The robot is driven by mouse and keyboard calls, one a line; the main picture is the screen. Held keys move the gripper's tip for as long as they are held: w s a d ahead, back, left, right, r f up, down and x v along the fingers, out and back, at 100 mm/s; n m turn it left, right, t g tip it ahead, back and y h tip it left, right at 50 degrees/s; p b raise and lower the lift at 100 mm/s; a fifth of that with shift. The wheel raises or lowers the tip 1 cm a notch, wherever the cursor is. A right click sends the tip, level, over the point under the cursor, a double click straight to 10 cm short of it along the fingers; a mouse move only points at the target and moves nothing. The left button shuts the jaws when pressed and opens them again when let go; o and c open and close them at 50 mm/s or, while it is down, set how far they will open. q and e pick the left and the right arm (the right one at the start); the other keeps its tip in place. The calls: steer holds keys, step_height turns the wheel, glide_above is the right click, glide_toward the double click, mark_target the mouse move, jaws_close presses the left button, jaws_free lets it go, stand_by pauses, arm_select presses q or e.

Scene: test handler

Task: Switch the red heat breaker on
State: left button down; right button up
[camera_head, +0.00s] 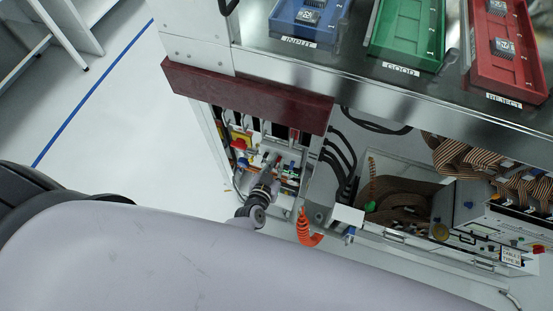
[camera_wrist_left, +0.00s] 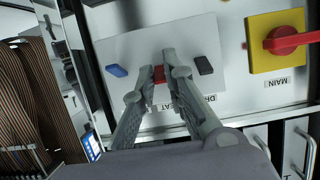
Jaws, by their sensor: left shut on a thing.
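In the left wrist view, the red heat breaker (camera_wrist_left: 160,75) is a small red lever on a white panel (camera_wrist_left: 135,45), above a label partly hidden by a finger that ends in "EAT". My left gripper (camera_wrist_left: 160,80) has its two fingers closed around this red lever. Whether the lever is on or off cannot be told. A blue lever (camera_wrist_left: 117,71) is to its left and a black lever (camera_wrist_left: 203,65) to its right. In the head view, my left gripper (camera_head: 276,164) reaches into the open electrical cabinet under the bench. My right gripper is not in view.
A red rotary switch on a yellow plate labelled MAIN (camera_wrist_left: 262,45) is right of the panel. In the head view, a dark red board (camera_head: 245,95) overhangs the cabinet. An orange coiled cable (camera_head: 306,228) hangs nearby. Blue (camera_head: 285,28), green (camera_head: 381,47) and red (camera_head: 487,76) trays sit on the bench.

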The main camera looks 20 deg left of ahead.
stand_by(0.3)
arm_select(q)
steer(key=c, duration=1.6)
jaws_free()
steer(key=shift+c, duration=0.2)
steer(key=v, duration=1.2)
